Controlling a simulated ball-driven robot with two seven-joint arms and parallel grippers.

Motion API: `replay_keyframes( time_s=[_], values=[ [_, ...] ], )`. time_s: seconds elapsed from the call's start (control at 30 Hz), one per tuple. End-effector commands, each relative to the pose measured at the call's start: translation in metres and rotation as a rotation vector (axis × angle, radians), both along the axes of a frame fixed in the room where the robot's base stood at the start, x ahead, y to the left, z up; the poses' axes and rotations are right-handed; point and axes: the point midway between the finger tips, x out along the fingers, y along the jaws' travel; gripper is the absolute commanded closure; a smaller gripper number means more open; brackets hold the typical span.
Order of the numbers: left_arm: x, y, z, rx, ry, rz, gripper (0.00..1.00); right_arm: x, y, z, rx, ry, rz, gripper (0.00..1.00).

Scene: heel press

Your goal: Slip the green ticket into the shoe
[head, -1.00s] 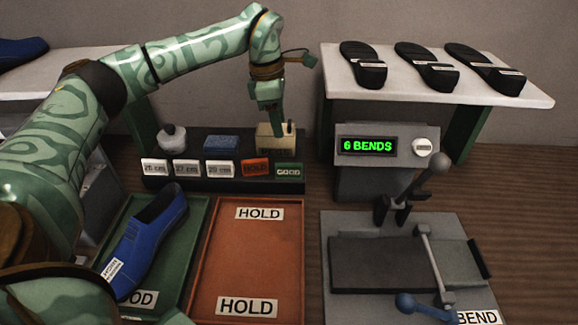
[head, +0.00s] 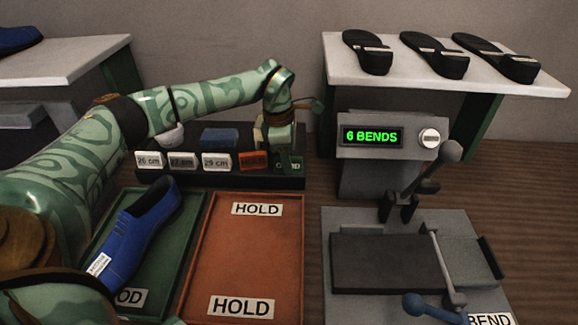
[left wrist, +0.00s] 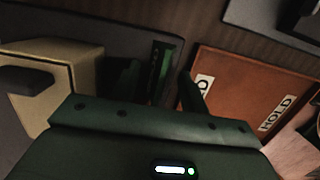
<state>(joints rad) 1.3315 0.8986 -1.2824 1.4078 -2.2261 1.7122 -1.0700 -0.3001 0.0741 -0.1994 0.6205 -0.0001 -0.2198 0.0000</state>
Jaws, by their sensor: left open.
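The green ticket (head: 294,166) stands at the right end of the dark ticket rack, partly hidden behind my left gripper. My left gripper (head: 283,158) is open and low over that end of the rack. In the left wrist view the green ticket (left wrist: 163,68) shows nearly edge-on between the two spread fingers (left wrist: 160,88); I cannot tell whether either touches it. The blue shoe (head: 147,232) lies lengthwise in the green tray (head: 180,245), a white label near its front end. My right gripper is not in view.
The rack (head: 220,180) also holds white size tickets and an orange one. A pale block (left wrist: 65,72) stands beside my gripper. The orange HOLD tray (head: 245,260) is empty. The bending press (head: 385,262) and its "6 BENDS" display (head: 372,137) are at right.

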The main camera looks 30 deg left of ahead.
Motion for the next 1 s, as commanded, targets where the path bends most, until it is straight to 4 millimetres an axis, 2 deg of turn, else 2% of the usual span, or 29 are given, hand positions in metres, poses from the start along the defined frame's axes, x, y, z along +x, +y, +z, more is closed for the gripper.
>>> replay_keyframes(
  time_s=[0.07, 0.23, 0.73, 0.87, 1.0],
  values=[
    [0.000, 0.000, 0.001, 0.000, -0.001, 0.000, 0.56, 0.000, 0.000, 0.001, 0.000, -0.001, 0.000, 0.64],
    [0.000, 0.000, 0.001, 0.000, 0.000, 0.000, 1.00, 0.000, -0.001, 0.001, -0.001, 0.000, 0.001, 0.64],
    [0.000, 0.000, 0.005, 0.000, -0.001, 0.000, 1.00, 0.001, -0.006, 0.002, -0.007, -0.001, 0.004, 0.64],
    [0.000, 0.000, 0.016, 0.000, -0.004, 0.000, 1.00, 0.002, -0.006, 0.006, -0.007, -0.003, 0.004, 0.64],
    [0.000, 0.000, 0.036, 0.000, -0.004, 0.000, 1.00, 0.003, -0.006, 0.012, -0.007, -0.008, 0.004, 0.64]
  ],
)
